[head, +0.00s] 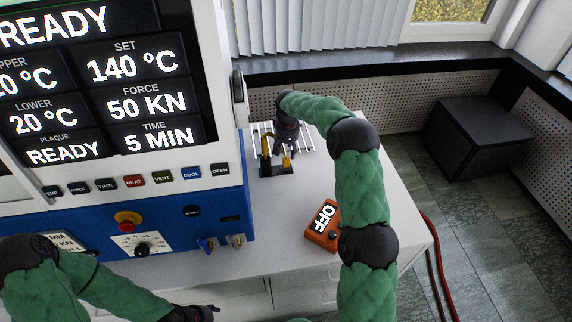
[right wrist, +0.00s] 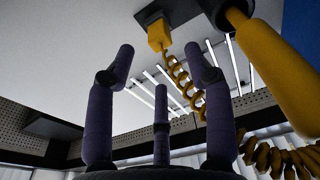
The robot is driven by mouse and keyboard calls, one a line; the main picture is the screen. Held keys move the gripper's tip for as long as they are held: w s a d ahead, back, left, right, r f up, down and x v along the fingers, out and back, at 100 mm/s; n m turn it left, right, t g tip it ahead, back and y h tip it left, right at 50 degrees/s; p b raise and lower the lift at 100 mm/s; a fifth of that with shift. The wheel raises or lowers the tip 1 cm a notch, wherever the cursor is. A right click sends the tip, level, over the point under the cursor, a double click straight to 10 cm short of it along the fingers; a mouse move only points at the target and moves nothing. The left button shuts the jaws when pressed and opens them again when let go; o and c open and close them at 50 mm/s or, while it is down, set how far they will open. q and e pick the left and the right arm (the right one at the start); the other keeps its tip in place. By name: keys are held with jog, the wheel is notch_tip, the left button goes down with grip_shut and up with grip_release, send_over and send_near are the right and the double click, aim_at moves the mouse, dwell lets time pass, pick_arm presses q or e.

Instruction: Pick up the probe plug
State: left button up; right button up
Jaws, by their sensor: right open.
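The probe plug (right wrist: 157,36) is a small yellow block at the top of the right wrist view, against a dark holder, with a coiled yellow cord hanging from it. In the head view the dark holder (head: 277,170) stands on the white table, and a small yellow part (head: 287,162) shows beside my fingers. My right gripper (head: 287,147) is over this holder. In the right wrist view its purple fingers (right wrist: 160,62) are spread, with nothing between them; the plug appears beyond their tips. My left gripper (head: 195,313) is partly cut off at the bottom edge; its fingers are unclear.
A thick yellow handle (right wrist: 270,70) is close on the right in the wrist view. The blue and white press (head: 120,215) stands left of the holder. An orange box marked OFF (head: 322,235) lies near my right arm. The table's right end is mostly clear.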

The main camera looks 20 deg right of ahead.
aim_at(286, 159)
jog(key=shift+w+f+b, duration=0.15)
jog(key=shift+f+b, duration=0.3)
jog(key=shift+f, duration=0.9)
jog(key=shift+w+f+b, duration=0.15)
jog(key=shift+f+b, duration=0.3)
jog(key=shift+f, duration=0.9)
grip_shut()
